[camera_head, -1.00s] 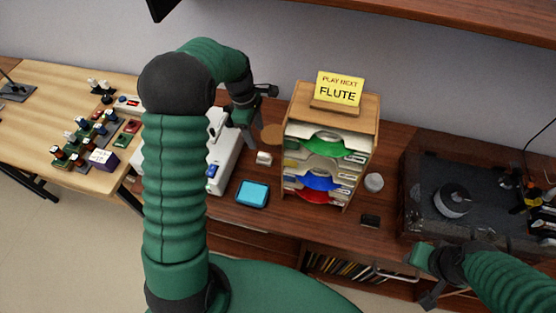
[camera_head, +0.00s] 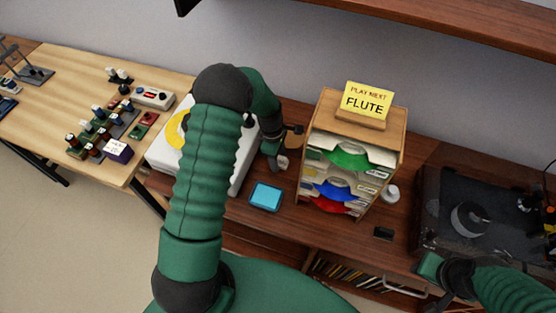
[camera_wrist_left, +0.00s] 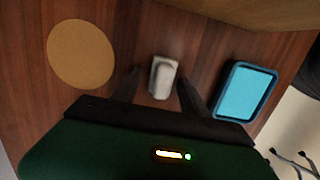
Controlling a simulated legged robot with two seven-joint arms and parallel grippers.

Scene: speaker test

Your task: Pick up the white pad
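The white pad (camera_wrist_left: 163,77) is a small pale block on the dark wooden table. In the left wrist view it lies between the two dark fingers of my open left gripper (camera_wrist_left: 160,80), with gaps on both sides. In the head view my left gripper (camera_head: 285,147) reaches down to the table left of the wooden shelf unit, and the pad (camera_head: 281,163) shows partly beside the fingers. My right gripper (camera_head: 434,280) is at the lower right, empty, and its finger opening is unclear.
A blue tray (camera_head: 265,197) lies close to the pad, and a round tan coaster (camera_wrist_left: 81,54) is on its other side. The paper rack (camera_head: 362,129) with a FLUTE sign stands to the right. A white device (camera_head: 163,157) is left. A glass-lidded turntable (camera_head: 425,200) is far right.

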